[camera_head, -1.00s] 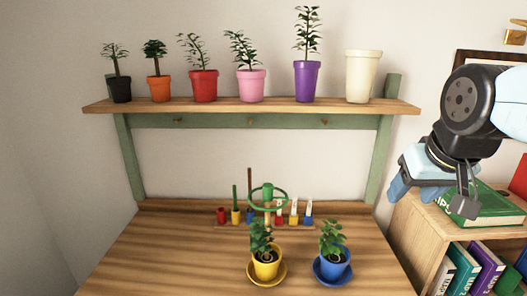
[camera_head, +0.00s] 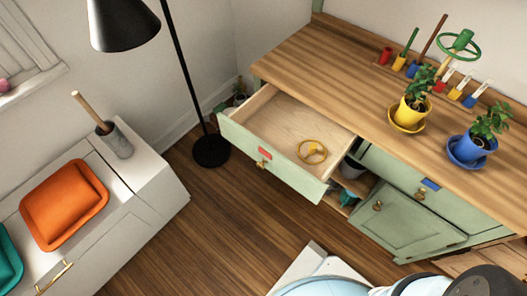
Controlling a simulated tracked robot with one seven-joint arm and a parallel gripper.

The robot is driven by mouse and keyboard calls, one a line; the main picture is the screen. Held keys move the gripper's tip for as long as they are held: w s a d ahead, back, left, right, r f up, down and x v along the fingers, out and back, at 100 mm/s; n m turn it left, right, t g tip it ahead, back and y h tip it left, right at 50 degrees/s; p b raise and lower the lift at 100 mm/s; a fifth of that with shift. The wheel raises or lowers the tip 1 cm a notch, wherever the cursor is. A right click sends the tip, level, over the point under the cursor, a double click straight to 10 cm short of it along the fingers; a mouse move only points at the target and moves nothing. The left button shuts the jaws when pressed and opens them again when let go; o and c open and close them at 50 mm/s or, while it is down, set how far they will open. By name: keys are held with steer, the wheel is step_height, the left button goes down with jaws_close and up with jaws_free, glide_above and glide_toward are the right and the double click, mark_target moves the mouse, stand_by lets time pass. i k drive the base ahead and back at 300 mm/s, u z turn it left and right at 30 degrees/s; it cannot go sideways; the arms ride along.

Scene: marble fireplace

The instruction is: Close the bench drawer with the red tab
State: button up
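The bench drawer with the red tab (camera_head: 285,112) is pulled well out from the left part of the green bench. Its red tab (camera_head: 265,153) is on the pale green front, just above a brass knob (camera_head: 263,164). A yellow ring-shaped object (camera_head: 312,152) lies inside the drawer, toward its right side. Part of my arm shows at the bottom right edge of the view. My gripper is not in view, so its state and distance from the drawer are hidden.
The wooden bench top (camera_head: 330,65) holds a yellow pot (camera_head: 410,112) and a blue pot (camera_head: 474,148). A cabinet door (camera_head: 410,218) stands below a blue-tabbed drawer. A black floor lamp (camera_head: 210,150) stands left of the open drawer. Open floor (camera_head: 215,225) lies before it.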

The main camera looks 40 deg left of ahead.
mark_target(270, 126)
steer(key=u, duration=0.25)
steer(key=k, duration=0.15)
steer(key=u, duration=0.15)
steer(key=i, duration=0.15)
steer(key=u, duration=2.6)
steer(key=k, duration=0.95)
steer(key=z, duration=0.7)
steer(key=i, duration=0.7)
steer(key=u, duration=0.05)
